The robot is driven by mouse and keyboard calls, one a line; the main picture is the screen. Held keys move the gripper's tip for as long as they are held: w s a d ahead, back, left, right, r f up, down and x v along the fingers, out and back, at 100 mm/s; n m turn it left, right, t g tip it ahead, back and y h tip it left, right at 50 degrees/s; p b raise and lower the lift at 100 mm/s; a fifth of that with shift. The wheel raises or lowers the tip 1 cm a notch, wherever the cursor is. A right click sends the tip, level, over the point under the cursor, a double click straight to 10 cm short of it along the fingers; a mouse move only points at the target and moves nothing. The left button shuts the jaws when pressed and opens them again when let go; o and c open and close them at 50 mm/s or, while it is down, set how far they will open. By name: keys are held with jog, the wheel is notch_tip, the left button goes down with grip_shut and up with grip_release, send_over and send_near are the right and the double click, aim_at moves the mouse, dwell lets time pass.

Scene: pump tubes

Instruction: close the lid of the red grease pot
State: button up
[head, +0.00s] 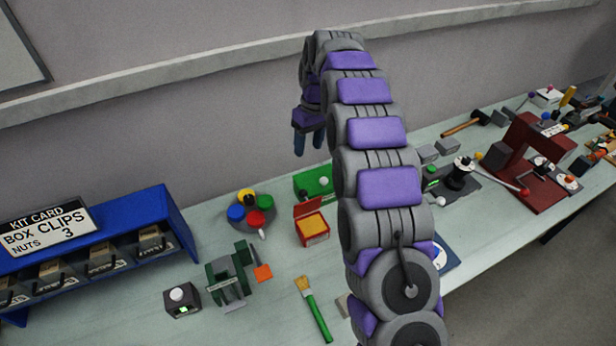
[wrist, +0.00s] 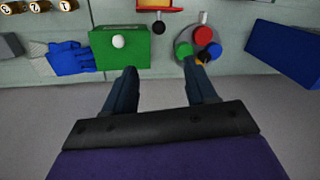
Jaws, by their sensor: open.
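The red grease pot (head: 313,231) stands on the bench left of my arm, with yellow grease showing inside. Its red lid (head: 307,208) stands up, open, at the back edge. In the wrist view the pot (wrist: 160,4) is cut off by the top edge. A black knob (wrist: 158,28) sticks out from its lid side there. My gripper (head: 308,145) hangs fingers down, behind and above the pot. In the wrist view my gripper (wrist: 161,73) is open and empty, its fingers apart from the pot and knob.
A green box with a white ball (head: 315,184) and a round stand with coloured knobs (head: 249,211) flank the pot. A blue rack (head: 160,205) stands left; a blue glove (wrist: 70,58) lies beyond the green box.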

jog(key=b, duration=0.1)
send_over(303, 190)
jog(key=d, duration=0.2)
notch_tip(303, 190, down, 11)
jog(key=f, duration=0.2)
jog(key=a+f, duration=0.1)
jog(key=f, duration=0.1)
jog(key=a+f, duration=0.1)
jog(key=shift+a+f+b, duration=0.25)
jog(key=shift+f+b, duration=0.15)
jog(key=shift+d+f, duration=0.1)
jog(key=shift+f, duration=0.05)
jog(key=shift+d, duration=0.45)
jog(key=shift+a, duration=0.35)
jog(key=c, duration=0.7)
jog(key=shift+d, duration=0.1)
grip_shut()
